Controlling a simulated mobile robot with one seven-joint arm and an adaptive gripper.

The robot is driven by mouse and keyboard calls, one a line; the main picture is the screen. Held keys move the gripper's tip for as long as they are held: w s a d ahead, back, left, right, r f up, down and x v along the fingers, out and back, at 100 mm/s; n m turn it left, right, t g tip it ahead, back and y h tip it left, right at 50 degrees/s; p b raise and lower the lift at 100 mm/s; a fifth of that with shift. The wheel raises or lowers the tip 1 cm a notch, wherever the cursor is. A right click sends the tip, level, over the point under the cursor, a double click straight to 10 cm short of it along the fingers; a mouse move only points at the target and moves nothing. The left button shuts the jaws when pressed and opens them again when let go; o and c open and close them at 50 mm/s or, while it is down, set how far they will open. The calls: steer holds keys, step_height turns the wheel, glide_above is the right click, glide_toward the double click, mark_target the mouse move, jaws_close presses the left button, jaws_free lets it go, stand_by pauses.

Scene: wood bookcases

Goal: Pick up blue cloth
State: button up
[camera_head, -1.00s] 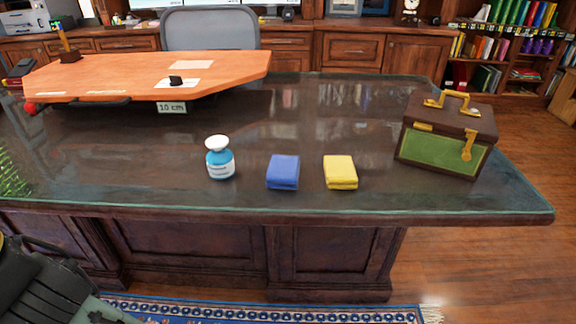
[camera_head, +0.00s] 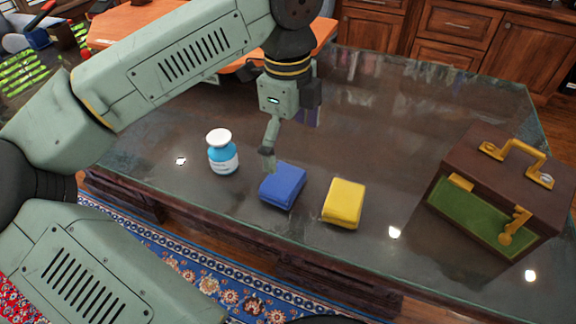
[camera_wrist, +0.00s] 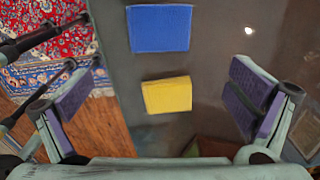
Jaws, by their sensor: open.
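The blue cloth (camera_head: 283,186) is a folded block lying on the dark glossy desk top. It also shows in the wrist view (camera_wrist: 160,28) at the top centre. My gripper (camera_head: 270,155) is above the desk, close behind the blue cloth in the head view. In the wrist view its two purple-padded fingers (camera_wrist: 160,103) are wide apart with nothing held between them. The yellow cloth (camera_head: 344,203) lies just right of the blue one, with a gap. In the wrist view the yellow cloth (camera_wrist: 167,95) lies between the two fingers, well below them.
A blue bottle with a white cap (camera_head: 222,152) stands left of the blue cloth. A brown and green box with gold handle (camera_head: 505,190) stands at the right. The desk (camera_head: 420,110) is clear behind the cloths. An orange raised board is partly hidden behind my arm.

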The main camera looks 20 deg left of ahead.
glide_above(286, 180)
steer(key=f, duration=0.5)
steer(key=shift+s+p, duration=0.35)
steer(key=shift+s, duration=0.05)
steer(key=shift+w+f+p, duration=0.2)
steer(key=shift+f+p, duration=0.25)
steer(key=shift+f, duration=1)
steer(key=shift+w+f+p, duration=0.2)
steer(key=shift+f+p, duration=0.25)
steer(key=shift+f, duration=1)
steer(key=shift+c, duration=0.4)
steer(key=c, duration=1.1)
